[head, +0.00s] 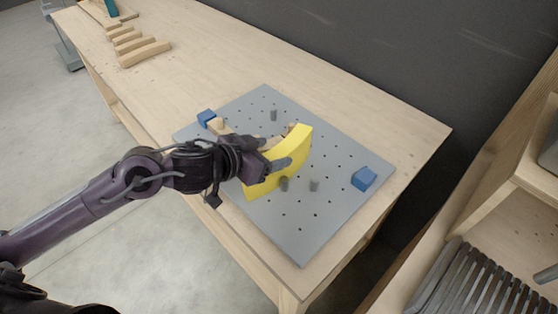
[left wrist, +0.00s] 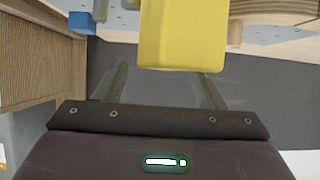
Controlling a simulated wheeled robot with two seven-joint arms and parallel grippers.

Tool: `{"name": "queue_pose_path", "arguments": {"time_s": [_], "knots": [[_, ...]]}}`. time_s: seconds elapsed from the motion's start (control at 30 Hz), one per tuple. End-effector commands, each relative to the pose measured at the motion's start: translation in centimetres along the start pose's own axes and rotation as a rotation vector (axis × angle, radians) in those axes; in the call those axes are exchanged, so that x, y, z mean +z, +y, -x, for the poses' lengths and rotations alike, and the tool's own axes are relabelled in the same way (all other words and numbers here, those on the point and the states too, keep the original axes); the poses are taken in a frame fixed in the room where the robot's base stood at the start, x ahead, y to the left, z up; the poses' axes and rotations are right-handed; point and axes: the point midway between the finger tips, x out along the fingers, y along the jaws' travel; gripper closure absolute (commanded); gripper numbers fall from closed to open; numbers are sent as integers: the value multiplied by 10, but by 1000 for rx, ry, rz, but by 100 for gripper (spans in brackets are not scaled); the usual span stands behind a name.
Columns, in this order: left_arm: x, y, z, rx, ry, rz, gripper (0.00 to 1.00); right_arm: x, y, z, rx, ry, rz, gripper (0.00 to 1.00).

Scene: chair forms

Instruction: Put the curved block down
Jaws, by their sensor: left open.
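The yellow curved block (head: 296,153) is on the grey pegboard plate (head: 300,248), among the grey pegs. My left gripper (head: 282,162) is at the block's near side, with a finger in front of its face. In the left wrist view the yellow block (left wrist: 182,40) lies ahead between the two fingers (left wrist: 165,82). The fingers are open, with a gap to the block on either side. I cannot tell whether the block's underside touches the plate. My right gripper is not in view.
A blue block (head: 364,179) sits at the plate's right corner and another blue block (head: 206,117) at its left. Grey pegs (head: 314,185) stand near the yellow block. Wooden strips (head: 143,53) lie at the table's far left. A wooden shelf (head: 490,215) stands at right.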

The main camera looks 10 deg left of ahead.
Motion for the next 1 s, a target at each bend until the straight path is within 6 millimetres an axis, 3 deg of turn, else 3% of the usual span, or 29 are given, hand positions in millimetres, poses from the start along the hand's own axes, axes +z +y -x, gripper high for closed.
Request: {"name": "queue_pose_path", "arguments": {"time_s": [0.2, 0.5, 1.0], "knots": [[-1, 4, -31, -1, 3, 3, 36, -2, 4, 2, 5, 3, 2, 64], [1, 3, -36, -2, 0, -1, 36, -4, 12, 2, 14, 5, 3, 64], [-1, 3, -36, -2, 4, 0, 100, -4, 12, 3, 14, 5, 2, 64]]}}
